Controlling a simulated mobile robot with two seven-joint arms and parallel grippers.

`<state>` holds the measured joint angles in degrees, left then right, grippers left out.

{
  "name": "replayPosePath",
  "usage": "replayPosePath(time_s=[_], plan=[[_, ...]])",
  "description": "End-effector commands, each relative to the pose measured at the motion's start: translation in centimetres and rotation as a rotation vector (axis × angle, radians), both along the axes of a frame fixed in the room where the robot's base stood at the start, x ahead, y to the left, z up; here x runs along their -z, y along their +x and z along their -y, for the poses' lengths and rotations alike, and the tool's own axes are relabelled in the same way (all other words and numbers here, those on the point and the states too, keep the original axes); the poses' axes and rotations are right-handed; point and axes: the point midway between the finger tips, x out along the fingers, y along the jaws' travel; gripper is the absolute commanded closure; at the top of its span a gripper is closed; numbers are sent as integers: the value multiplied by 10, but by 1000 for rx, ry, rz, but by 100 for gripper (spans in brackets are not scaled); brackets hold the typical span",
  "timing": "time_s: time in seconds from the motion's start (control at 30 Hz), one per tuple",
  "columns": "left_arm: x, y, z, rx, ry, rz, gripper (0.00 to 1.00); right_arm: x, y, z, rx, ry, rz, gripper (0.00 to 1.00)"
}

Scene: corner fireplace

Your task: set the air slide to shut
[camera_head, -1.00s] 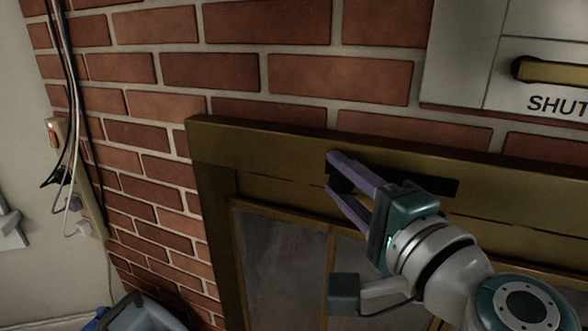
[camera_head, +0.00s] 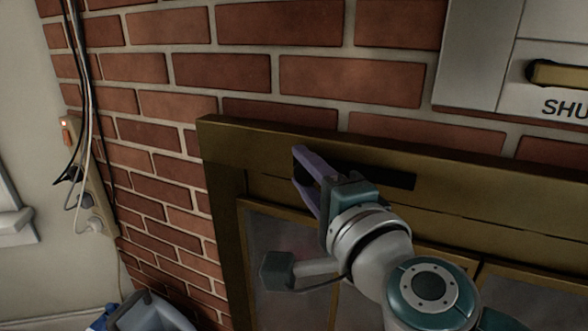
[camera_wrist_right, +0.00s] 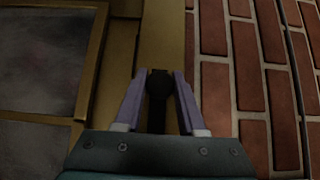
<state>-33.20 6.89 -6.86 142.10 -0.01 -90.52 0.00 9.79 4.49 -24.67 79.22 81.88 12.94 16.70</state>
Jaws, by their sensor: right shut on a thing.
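The air slide (camera_head: 385,177) is a dark flat strip set in the top rail of the brass-coloured fireplace frame (camera_head: 222,150). In the right wrist view its dark round knob (camera_wrist_right: 158,84) sits between the purple fingers of my right gripper (camera_wrist_right: 160,92). My right gripper (camera_head: 301,166) is shut on the knob, close to the left upper corner of the frame in the head view. The fingers hide the knob in the head view. My left gripper is not in view.
A pale panel (camera_head: 478,62) with a brass bar in a dark slot and lettering, cut off at "SHU", is on the brick wall (camera_head: 300,40) at upper right. Glazed doors (camera_head: 282,245) lie below the rail. Cables and sockets (camera_head: 95,195) are at left, a grey-blue bin (camera_head: 150,315) below.

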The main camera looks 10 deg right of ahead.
Motion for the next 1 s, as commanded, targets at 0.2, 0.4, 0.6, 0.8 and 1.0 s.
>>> replayPosePath(time_s=[0.2, 0.4, 0.6, 0.8, 1.0], plan=[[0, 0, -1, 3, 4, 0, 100, 1, 2, -4, -4, -2, -3, 100], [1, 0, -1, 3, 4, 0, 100, 1, 2, -4, -6, -2, -4, 51], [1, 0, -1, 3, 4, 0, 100, 1, 2, -4, -4, -1, -2, 32], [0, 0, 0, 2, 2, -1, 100, 0, 1, -3, -3, -1, -2, 32], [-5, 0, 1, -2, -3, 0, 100, 0, -14, 0, -2, -1, -4, 32]])
